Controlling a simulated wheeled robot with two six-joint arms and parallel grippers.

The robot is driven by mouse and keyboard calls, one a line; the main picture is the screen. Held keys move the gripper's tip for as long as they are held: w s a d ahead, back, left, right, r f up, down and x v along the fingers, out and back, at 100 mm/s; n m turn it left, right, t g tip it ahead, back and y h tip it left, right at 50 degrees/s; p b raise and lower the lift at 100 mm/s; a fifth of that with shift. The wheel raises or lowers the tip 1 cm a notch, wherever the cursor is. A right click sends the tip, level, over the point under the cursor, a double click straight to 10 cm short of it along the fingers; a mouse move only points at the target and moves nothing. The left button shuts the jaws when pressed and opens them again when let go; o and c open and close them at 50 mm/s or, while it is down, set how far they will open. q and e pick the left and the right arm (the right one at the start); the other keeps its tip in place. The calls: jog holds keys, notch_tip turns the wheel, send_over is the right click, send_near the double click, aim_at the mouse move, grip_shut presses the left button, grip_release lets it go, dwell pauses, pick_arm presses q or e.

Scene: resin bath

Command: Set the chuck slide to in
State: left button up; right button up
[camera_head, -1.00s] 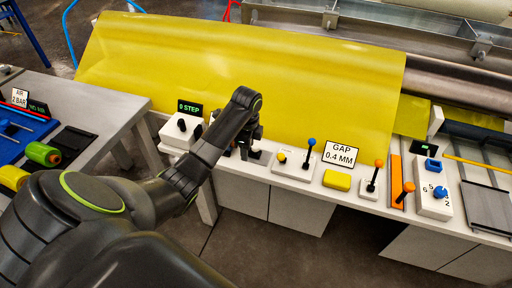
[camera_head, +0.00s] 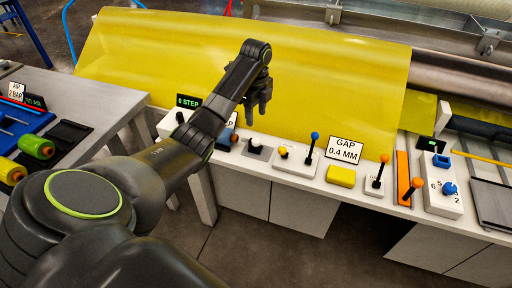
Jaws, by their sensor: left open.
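No control in the head view carries a readable chuck slide label. My left gripper (camera_head: 258,115) is open and empty, fingers pointing down, in front of the yellow sheet. My left forearm partly hides a dark and blue part (camera_head: 228,138) beside that knob. My right gripper is not in view.
The yellow sheet (camera_head: 330,80) rises behind.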

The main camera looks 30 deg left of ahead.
aim_at(256, 140)
pick_arm(q)
notch_tip(256, 140, down, 13)
jog(key=shift+r+b, duration=0.15)
jog(key=shift+b, duration=0.5)
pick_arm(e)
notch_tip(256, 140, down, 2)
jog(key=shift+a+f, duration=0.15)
